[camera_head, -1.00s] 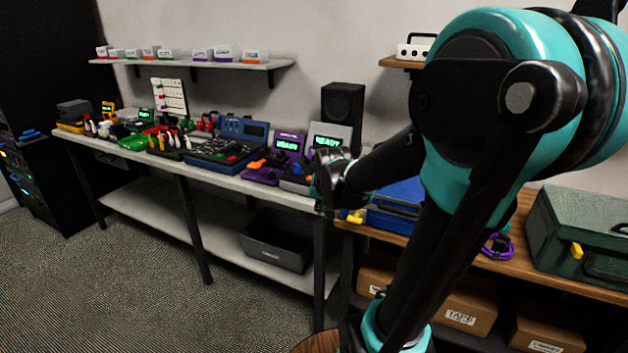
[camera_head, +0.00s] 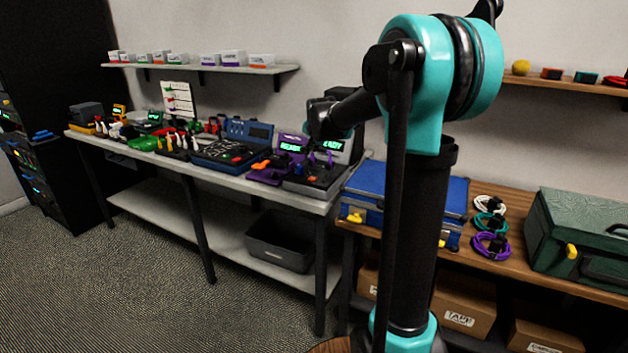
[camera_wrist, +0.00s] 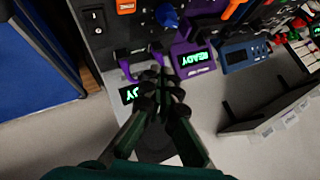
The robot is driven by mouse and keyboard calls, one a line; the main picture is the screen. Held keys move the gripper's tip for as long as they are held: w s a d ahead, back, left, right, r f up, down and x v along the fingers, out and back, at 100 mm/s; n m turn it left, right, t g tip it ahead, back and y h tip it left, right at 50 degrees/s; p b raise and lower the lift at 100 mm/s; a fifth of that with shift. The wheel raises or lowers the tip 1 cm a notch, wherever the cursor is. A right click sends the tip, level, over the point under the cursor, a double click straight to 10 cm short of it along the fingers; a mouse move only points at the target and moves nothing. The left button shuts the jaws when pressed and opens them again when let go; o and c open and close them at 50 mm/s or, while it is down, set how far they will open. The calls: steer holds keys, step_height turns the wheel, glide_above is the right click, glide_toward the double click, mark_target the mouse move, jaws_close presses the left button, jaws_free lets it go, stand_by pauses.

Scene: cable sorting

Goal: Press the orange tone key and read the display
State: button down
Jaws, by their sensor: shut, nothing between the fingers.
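The orange key (camera_wrist: 125,6), with small white lettering, sits on the grey tester at the top edge of the wrist view. The grey tester's green display (camera_wrist: 131,93) is partly hidden behind my fingers; in the head view its display (camera_head: 333,146) also shows part of READY. A purple tester beside it has a display (camera_wrist: 195,59) reading READY. My gripper (camera_wrist: 163,92) is shut and empty, above the testers and apart from the orange key. In the head view my gripper (camera_head: 319,153) hangs in front of the two displays, and the orange key is not clear.
A black rocker switch (camera_wrist: 96,16) and a blue knob (camera_wrist: 167,16) are near the orange key. A blue case (camera_head: 358,190) stands right of the bench. Several tools and trays crowd the bench to the left. A shelf (camera_head: 200,68) hangs above.

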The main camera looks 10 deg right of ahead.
mark_target(313, 179)
steer(key=shift+f, duration=4.4)
steer(key=shift+f, duration=0.1)
steer(key=shift+f, duration=0.3)
steer(key=shift+f, duration=0.4)
steer(key=shift+r, duration=0.8)
steer(key=shift+r, duration=0.1)
steer(key=shift+r, duration=2.4)
